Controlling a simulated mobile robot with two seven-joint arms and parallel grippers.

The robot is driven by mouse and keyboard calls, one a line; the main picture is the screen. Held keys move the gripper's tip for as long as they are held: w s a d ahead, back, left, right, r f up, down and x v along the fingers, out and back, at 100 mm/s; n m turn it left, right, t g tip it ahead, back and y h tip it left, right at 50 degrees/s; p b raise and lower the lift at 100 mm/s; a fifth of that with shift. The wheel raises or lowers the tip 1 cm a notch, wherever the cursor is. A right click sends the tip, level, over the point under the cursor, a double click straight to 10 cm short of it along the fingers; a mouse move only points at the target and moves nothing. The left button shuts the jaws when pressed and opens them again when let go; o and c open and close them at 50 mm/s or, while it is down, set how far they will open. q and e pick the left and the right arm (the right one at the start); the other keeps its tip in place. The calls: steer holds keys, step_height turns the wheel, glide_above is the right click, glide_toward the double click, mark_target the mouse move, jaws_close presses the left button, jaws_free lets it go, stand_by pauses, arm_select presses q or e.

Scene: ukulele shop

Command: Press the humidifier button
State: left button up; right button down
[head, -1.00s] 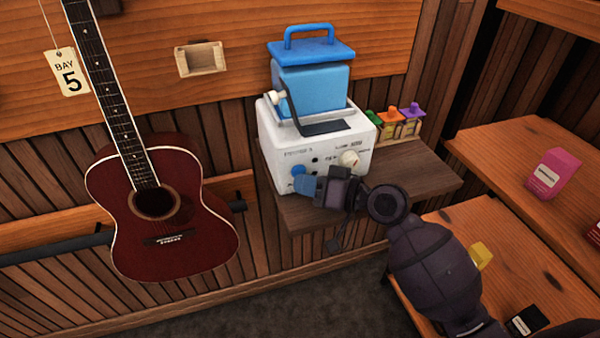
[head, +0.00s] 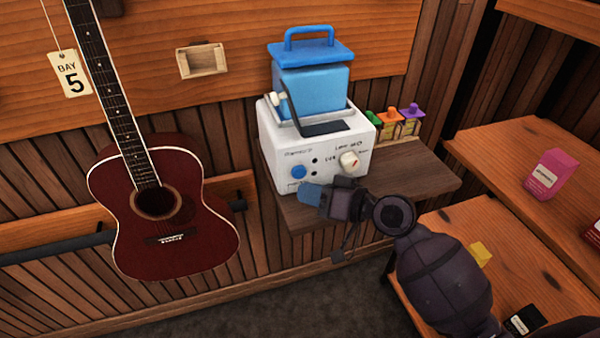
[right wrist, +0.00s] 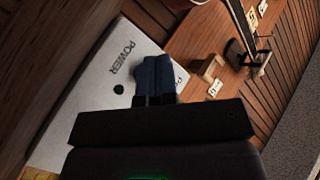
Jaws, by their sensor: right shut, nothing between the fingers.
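The humidifier has a white base (head: 275,145) with a blue tank (head: 312,92) on top. It stands on a small wooden shelf. A round blue button (head: 299,171) is at the lower left of its front panel, with a cream knob (head: 349,161) to the right. My right gripper (head: 310,194) is shut and empty, its blue fingertips just below and right of the button, seemingly apart from it. In the right wrist view, the shut fingers (right wrist: 155,72) are in front of the white panel (right wrist: 112,62) marked POWER; the button does not show there. My left gripper is not in view.
Several small colored-top bottles (head: 411,118) stand right of the humidifier on the shelf (head: 425,172). A dark red guitar (head: 165,235) hangs at the left. Wooden shelves with a pink box (head: 548,174) are at the right. Space below the shelf's front is open.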

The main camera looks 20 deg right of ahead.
steer(key=shift+s+d+p, duration=0.1)
steer(key=shift+s+p, duration=0.3)
steer(key=shift+s, duration=2.35)
steer(key=d+f+h, duration=0.1)
steer(key=f, duration=0.1)
steer(key=s+d+f+h, duration=0.1)
steer(key=f, duration=0.1)
steer(key=d+f+m+t+h, duration=0.1)
steer(key=f, duration=0.1)
steer(key=shift+s, duration=0.15)
steer(key=s+d+f+h, duration=0.4)
steer(key=s+f, duration=0.3)
steer(key=f, duration=0.1)
steer(key=s+d+f+g+h, duration=0.1)
steer(key=s+d+f+h, duration=0.4)
steer(key=s+f, duration=0.2)
steer(key=shift+d+f, duration=0.25)
steer(key=shift+f, duration=0.4)
